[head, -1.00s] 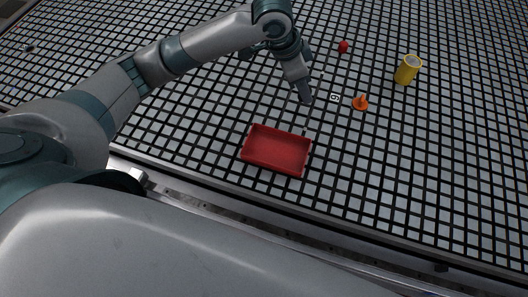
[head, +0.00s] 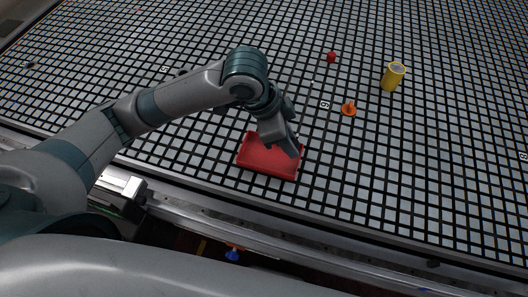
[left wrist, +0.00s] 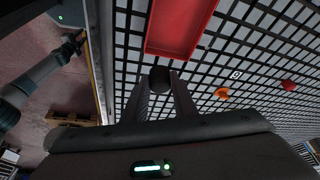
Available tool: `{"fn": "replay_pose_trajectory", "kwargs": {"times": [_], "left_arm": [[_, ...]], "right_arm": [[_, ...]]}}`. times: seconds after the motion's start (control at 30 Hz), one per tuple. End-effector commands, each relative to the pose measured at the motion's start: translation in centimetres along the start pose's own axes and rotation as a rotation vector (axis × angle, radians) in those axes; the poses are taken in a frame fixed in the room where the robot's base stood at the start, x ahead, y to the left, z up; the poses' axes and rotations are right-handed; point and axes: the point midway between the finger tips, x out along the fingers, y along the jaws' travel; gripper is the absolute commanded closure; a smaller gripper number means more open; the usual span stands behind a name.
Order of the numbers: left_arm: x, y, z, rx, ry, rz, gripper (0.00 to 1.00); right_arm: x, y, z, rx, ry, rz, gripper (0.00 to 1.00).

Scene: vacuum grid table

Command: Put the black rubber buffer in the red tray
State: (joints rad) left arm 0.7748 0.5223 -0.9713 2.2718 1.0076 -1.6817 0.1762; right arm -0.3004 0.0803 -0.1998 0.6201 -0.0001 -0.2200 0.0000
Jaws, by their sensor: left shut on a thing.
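The red tray (head: 262,158) lies on the grid table, open side up, with bare floor showing. My left gripper (head: 292,152) points down over the tray's right part in the head view and hides some of it. In the left wrist view the gripper (left wrist: 160,86) is shut on the black rubber buffer (left wrist: 160,76), a dark round piece between the fingertips. The red tray (left wrist: 178,28) shows just beyond it there, apart from it in the picture. The buffer cannot be made out in the head view. My right gripper is not in view.
An orange cone-like piece (head: 349,109), a yellow cylinder (head: 393,76) and a small red piece (head: 332,57) stand to the right and behind the tray. The table's metal front edge (head: 300,222) runs below the tray. Grid to the right is mostly clear.

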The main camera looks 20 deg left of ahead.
Motion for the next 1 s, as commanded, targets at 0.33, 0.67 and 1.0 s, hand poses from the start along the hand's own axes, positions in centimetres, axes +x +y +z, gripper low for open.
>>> {"fn": "replay_pose_trajectory", "kwargs": {"times": [0.33, 0.67, 1.0], "left_arm": [[0.8, -2.6, 4.6, -0.007, -0.006, 0.000, 0.97], [2.3, -5.9, 10.2, -0.005, -0.004, 0.000, 0.97], [2.8, -6.6, 11.4, 0.000, 0.000, -0.001, 0.97]], "right_arm": [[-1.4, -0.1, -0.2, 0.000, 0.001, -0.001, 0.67], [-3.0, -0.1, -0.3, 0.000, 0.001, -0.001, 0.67], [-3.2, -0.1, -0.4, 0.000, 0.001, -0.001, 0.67]]}}
